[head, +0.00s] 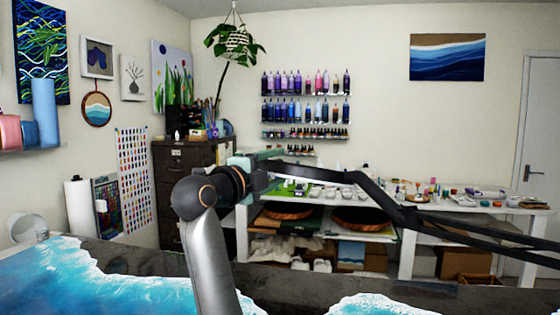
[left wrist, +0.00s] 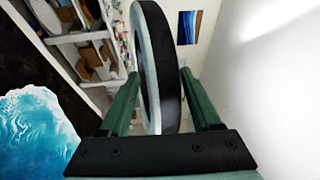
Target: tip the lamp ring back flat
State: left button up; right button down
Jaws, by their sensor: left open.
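The lamp ring (left wrist: 168,70) is a black hoop with a pale inner face. In the left wrist view it stands nearly edge-on between the two green fingers of my left gripper (left wrist: 159,76). In the head view my left gripper (head: 262,172) is at the end of the black jointed lamp arm (head: 340,178), which comes in from the right. My right gripper is in neither view.
Blue-and-white resin pieces (head: 90,285) lie on the dark table (head: 140,262) in front. A white workbench (head: 405,250) with small items stands behind the lamp arm. A dark filing cabinet (head: 170,200) stands behind, left of my arm.

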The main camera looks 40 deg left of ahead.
pick_arm(q)
jog(key=shift+w+a, duration=0.2)
jog(key=shift+w, duration=0.75)
grip_shut()
dwell(0.8)
